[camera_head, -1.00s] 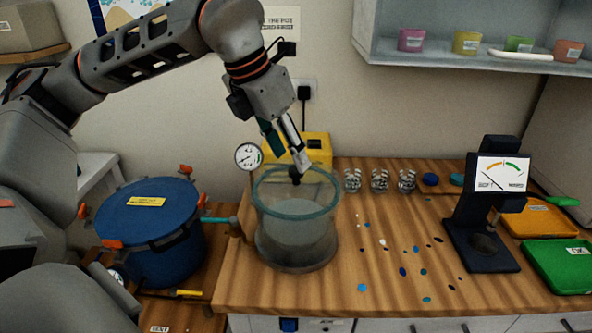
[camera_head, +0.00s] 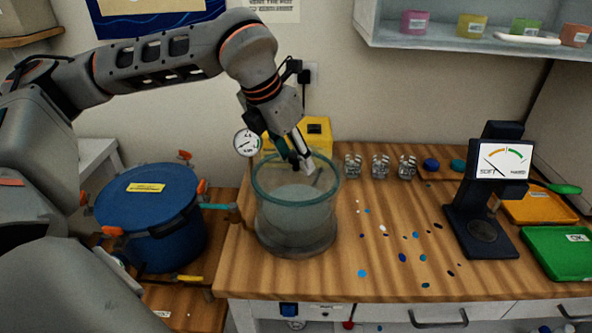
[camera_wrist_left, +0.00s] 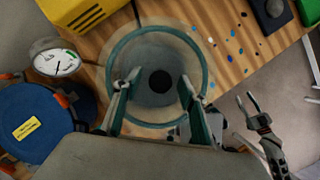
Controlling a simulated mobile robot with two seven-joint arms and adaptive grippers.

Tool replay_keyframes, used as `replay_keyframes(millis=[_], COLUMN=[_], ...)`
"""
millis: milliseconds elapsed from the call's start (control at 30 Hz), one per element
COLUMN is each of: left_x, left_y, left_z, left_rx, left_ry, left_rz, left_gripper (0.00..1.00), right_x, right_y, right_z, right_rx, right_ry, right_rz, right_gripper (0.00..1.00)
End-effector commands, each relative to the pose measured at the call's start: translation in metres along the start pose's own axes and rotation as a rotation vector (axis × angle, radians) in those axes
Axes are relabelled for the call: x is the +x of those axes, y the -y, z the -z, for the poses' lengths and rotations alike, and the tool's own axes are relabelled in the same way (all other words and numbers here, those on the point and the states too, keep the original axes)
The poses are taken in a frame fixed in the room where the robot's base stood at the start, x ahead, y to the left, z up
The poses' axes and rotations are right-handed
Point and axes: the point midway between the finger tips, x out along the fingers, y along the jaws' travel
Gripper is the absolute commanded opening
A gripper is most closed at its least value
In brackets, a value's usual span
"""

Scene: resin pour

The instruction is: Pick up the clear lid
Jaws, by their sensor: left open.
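The clear lid (camera_wrist_left: 160,82) shows in the left wrist view as a see-through disc with a dark round knob at its middle. It lies over the round glass chamber (camera_head: 296,222), whose teal rim (camera_wrist_left: 118,46) surrounds it. My left gripper (camera_head: 303,166) points down at the lid from above, open. In the left wrist view its two fingertips (camera_wrist_left: 157,84) lie on either side of the knob, with gaps to it. Whether they are level with the knob is hard to tell. My right gripper (camera_wrist_left: 246,100) shows at the right of that view, away from the chamber, its fingers parted.
A blue pot (camera_head: 150,215) and a pressure gauge (camera_head: 246,142) stand left of the chamber. A yellow box (camera_head: 318,135) is behind it. Small glass jars (camera_head: 380,167), scattered colored chips (camera_head: 403,257) and a dial tester (camera_head: 487,205) are to the right.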

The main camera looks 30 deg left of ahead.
Motion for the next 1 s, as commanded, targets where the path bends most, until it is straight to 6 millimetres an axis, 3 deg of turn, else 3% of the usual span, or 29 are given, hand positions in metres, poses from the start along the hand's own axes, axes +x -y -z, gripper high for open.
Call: replay_keyframes(millis=[133,300,733,1000], left_x=[0.000,0.000,-0.005,-0.035], left_y=[0.000,0.000,0.000,0.000], left_z=[0.000,0.000,-0.003,-0.016], left_rx=[0.000,0.000,0.000,-0.001], left_ry=[0.000,0.000,0.004,0.008], left_rz=[0.000,0.000,-0.001,-0.001], left_gripper=[0.42,0.00,0.00,0.00], right_x=[0.000,0.001,0.001,0.000], right_y=[0.000,0.001,0.002,0.002], right_z=[0.002,0.001,-0.003,-0.002], right_rx=[0.002,0.004,0.004,0.004], right_ry=[-0.003,-0.002,0.006,0.005], right_rz=[-0.001,-0.001,0.001,0.001], right_gripper=[0.40,0.40,0.40,0.40])
